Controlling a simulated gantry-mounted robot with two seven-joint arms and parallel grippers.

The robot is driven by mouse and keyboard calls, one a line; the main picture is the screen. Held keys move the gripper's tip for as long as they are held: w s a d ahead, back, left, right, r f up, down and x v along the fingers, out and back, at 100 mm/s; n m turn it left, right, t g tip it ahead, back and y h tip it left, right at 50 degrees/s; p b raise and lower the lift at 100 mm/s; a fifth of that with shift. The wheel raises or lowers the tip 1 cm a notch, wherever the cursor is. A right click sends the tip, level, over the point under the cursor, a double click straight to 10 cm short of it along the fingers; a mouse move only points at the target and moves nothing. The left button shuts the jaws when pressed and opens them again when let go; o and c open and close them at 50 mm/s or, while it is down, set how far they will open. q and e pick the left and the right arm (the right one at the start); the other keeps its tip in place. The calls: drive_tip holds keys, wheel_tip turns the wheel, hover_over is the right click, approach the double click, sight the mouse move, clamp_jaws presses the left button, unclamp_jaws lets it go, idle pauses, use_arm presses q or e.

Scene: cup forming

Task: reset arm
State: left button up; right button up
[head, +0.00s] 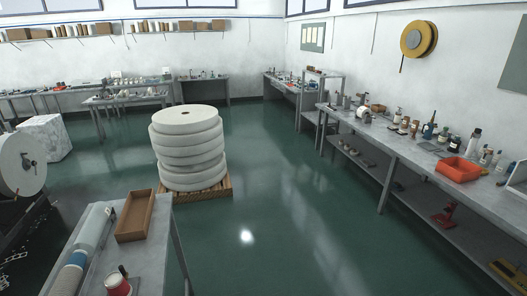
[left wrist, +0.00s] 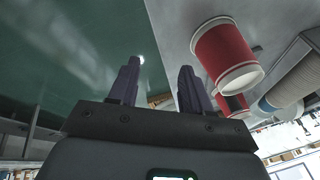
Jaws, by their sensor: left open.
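My left gripper (left wrist: 158,64) shows in the left wrist view with its two dark fingers spread apart and nothing between them. A red cup (left wrist: 228,55) with a white rim is to the right of the fingers, apart from them. In the head view a red and white cup-like thing (head: 119,286) stands on the near table at the bottom left, partly cut off by the frame edge. Neither gripper shows in the head view. My right gripper is not in view.
A cluttered bench (head: 400,150) lines the right wall. The green floor between is clear.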

use_arm(q)
drive_tip(key=s+d+r+h, duration=0.15)
drive_tip(key=s+d, duration=0.35)
drive_tip(key=s, duration=0.6)
drive_tip(key=s+d+r+h, duration=0.15)
drive_tip(key=s+d, duration=0.35)
drive_tip(key=s, duration=0.6)
wheel_tip(320, 180, up, 13)
drive_tip(key=p, duration=1.3)
drive_tip(key=shift+s+d+m, duration=0.15)
drive_tip(key=shift+s+m, duration=0.1)
drive_tip(key=shift+m, duration=0.05)
